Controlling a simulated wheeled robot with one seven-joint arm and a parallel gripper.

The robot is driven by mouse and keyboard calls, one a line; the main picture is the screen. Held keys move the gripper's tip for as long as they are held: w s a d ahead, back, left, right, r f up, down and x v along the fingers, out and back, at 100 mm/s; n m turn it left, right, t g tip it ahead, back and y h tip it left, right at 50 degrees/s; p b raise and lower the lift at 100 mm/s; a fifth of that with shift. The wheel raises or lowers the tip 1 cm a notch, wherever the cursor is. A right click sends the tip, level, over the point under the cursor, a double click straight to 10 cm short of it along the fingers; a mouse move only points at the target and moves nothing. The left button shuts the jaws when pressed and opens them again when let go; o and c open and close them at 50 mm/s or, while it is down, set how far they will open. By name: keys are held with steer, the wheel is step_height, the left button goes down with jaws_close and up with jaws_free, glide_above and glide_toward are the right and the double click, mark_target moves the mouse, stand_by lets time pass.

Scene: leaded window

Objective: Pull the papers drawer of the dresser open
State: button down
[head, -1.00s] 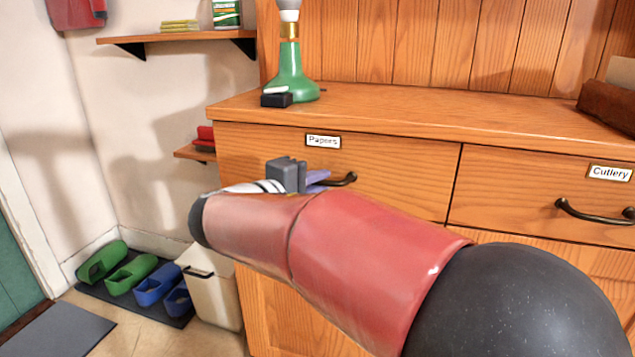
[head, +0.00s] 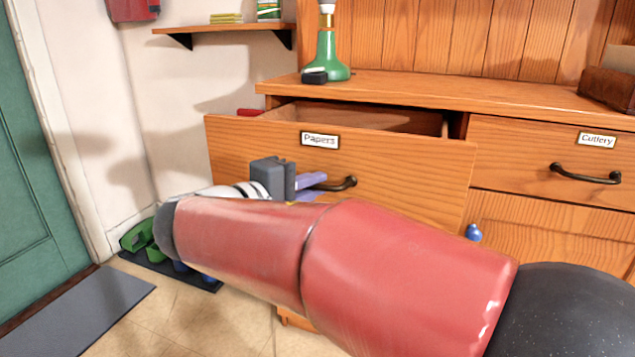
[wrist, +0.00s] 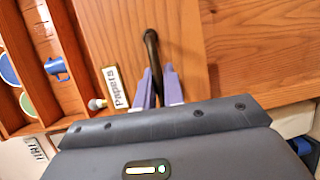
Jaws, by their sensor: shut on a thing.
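The papers drawer (head: 400,172) of the wooden dresser (head: 420,90) stands out from the front, and its open top shows a bare inner wall. Its label reads "Papers" (head: 320,140). My gripper (head: 318,187) is at the drawer's dark handle (head: 345,183), with its purple fingers shut on it. In the wrist view the fingers (wrist: 159,88) close around the handle (wrist: 151,50), beside the label (wrist: 117,87). My red arm hides the lower part of the drawer front.
The cutlery drawer (head: 545,160) at right is shut. A green lamp base (head: 327,60) and a small black box (head: 314,77) stand on the dresser top. A wall shelf (head: 225,29), green door (head: 35,170) and grey mat (head: 85,310) are at left.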

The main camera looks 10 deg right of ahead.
steer(key=shift+s+a, duration=0.15)
steer(key=shift+s, duration=0.15)
steer(key=c, duration=1.5)
jaws_free()
steer(key=p+v, duration=0.1)
steer(key=v, duration=0.6)
steer(key=shift+s+a, duration=0.25)
steer(key=shift+a, duration=0.05)
